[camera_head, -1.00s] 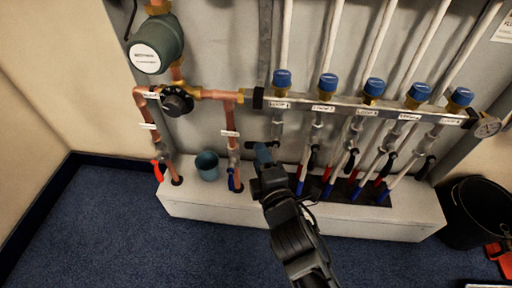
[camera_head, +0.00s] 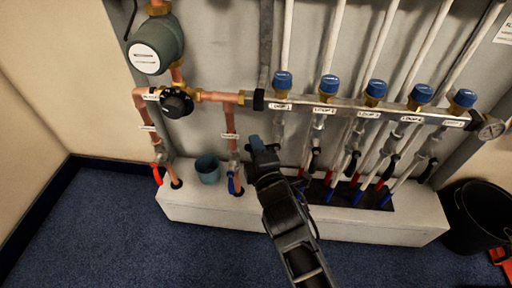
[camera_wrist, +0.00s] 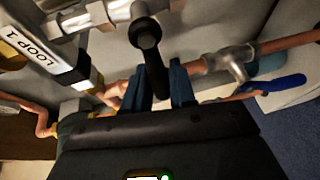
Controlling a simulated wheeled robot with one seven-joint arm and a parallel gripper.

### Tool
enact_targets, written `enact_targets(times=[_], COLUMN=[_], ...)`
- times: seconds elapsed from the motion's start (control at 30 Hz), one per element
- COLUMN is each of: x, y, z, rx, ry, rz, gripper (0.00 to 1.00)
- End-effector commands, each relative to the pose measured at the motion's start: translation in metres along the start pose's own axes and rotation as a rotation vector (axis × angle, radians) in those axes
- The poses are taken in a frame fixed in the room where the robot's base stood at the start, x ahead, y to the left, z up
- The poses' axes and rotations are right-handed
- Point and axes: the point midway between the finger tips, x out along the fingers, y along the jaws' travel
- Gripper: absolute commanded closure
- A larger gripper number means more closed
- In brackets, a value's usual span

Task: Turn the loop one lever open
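The loop one lever is a black handle (camera_wrist: 153,62) on its valve under the LOOP 1 label (camera_wrist: 45,50). In the wrist view it runs from its round pivot down to the gap between my fingers. My gripper (camera_wrist: 162,88) has its two blue fingers apart, one on each side of the lever's free end. I cannot tell whether either finger touches it. In the head view my gripper (camera_head: 258,146) is in front of the loop one valve, below the LOOP 1 label and its blue cap (camera_head: 282,80), and hides much of the lever.
A copper pipe (camera_head: 231,122) with a blue-handled valve (camera_head: 232,184) stands close left of my gripper. A blue-grey cup (camera_head: 207,168) sits on the white ledge (camera_head: 215,207). The other loop valves stand to the right. A black bucket (camera_head: 482,215) is on the floor at right.

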Motion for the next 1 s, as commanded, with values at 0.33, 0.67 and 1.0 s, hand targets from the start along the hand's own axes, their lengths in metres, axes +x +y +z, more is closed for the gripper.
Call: enact_targets(times=[0.33,0.67,1.0], x=[-0.0002,-0.0003,0.0000], y=[-0.0003,-0.0004,-0.0037], z=[-0.0001,-0.0001,0.0007], rx=[0.000,-0.004,-0.122], ry=[0.000,0.000,-0.019], rz=[0.000,-0.003,-0.053], gripper=[1.00,1.00,1.00])
